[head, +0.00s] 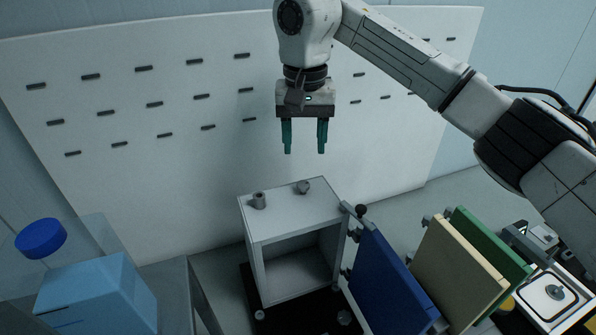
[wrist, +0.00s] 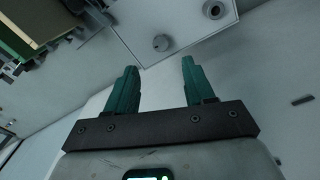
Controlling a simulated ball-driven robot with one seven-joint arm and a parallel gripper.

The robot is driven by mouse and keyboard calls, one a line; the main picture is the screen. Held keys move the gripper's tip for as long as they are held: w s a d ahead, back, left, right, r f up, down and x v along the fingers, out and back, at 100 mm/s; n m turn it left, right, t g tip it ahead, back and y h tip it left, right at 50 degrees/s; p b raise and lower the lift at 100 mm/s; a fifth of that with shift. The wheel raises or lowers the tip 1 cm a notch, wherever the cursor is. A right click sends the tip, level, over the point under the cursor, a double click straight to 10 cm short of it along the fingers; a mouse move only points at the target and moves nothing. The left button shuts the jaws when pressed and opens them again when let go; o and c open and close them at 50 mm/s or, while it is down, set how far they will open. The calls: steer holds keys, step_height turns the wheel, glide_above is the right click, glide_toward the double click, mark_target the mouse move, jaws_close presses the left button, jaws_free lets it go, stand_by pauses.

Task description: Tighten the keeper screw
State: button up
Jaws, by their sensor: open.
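A pale box-shaped fixture (head: 290,215) with an open front stands on a black base. Its top carries a grey cylinder (head: 259,200) with a dark top and a small grey knob-like piece (head: 304,187); I cannot tell which, if either, is the keeper screw. A dark ball-ended piece (head: 361,211) is at the fixture's right edge. My gripper (head: 305,151) is open and empty, pointing down above the fixture and apart from it. In the wrist view, its teal fingers (wrist: 159,66) are spread, with two round pieces on the fixture top (wrist: 185,35) beyond them.
Blue (head: 388,280), cream (head: 458,268) and green (head: 490,248) panels stand to the fixture's right. A light-blue box (head: 95,295) and a blue-capped clear container (head: 40,238) are at left. A slotted white wall board (head: 180,190) stands behind. Space around the fingers is clear.

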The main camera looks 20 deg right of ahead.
mark_target(304, 185)
step_height(304, 185, down, 9)
steer(key=shift+f+p, duration=0.1)
steer(key=shift+p, duration=0.85)
jaws_close()
